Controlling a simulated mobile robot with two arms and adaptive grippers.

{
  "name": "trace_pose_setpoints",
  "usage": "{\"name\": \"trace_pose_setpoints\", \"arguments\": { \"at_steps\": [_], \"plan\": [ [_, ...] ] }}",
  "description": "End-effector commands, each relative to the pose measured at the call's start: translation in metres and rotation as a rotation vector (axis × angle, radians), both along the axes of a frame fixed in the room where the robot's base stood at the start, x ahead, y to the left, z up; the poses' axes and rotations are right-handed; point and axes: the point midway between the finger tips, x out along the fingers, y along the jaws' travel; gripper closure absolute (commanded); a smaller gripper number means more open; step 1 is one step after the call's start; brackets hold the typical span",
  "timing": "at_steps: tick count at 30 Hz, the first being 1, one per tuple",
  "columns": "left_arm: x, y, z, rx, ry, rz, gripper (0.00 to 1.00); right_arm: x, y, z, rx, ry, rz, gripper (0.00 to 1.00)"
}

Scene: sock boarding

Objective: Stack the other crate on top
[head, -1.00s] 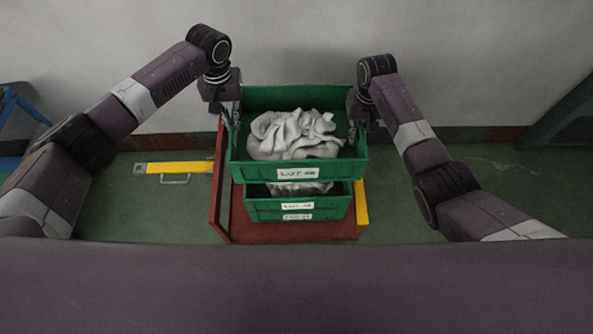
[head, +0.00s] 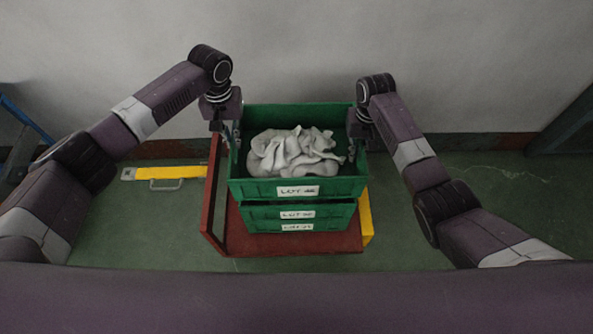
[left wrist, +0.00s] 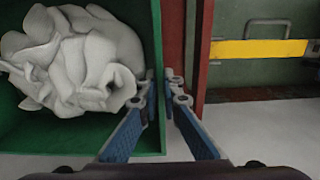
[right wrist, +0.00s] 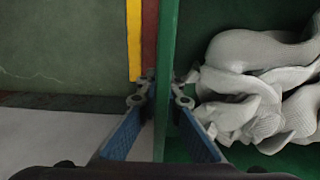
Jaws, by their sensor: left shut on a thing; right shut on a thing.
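A green crate (head: 297,188) filled with grey-white socks (head: 290,152) hangs between my two grippers, roughly level, over a lower green crate (head: 260,217). The lower crate stands on a red cart (head: 340,243). My left gripper (head: 236,138) is shut on the held crate's left wall; in the left wrist view its fingers (left wrist: 162,88) pinch the wall. My right gripper (head: 352,145) is shut on the right wall, and its fingers (right wrist: 162,88) pinch it in the right wrist view. The held crate hides the lower crate's inside; I cannot tell whether they touch.
A yellow bar with a handle (head: 165,174) lies left of the cart. A yellow strip (head: 366,215) shows at the cart's right side. The wall (head: 300,50) stands behind. Green floor is clear to the right.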

Motion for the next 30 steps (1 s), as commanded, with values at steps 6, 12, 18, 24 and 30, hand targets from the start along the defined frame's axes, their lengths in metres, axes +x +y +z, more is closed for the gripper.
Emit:
{"name": "trace_pose_setpoints", "arguments": {
  "at_steps": [6,12,18,24,30],
  "plan": [
    [0.001,0.0,-0.002,0.0,-0.002,0.001,1.0,0.001,0.0,-0.002,-0.001,-0.002,0.0,1.0],
    [0.001,0.0,-0.009,0.0,-0.002,0.001,1.0,0.001,0.0,-0.009,-0.001,-0.002,0.0,1.0],
    [0.001,0.0,-0.018,0.0,-0.002,0.001,1.0,0.001,0.0,-0.018,-0.001,-0.002,0.0,1.0],
    [0.001,0.0,-0.028,0.0,-0.002,0.001,1.0,0.001,0.0,-0.028,-0.001,-0.002,0.0,1.0],
    [0.001,0.0,-0.038,0.0,-0.002,0.001,1.0,0.001,0.0,-0.038,-0.001,-0.002,0.0,1.0]
  ]
}}
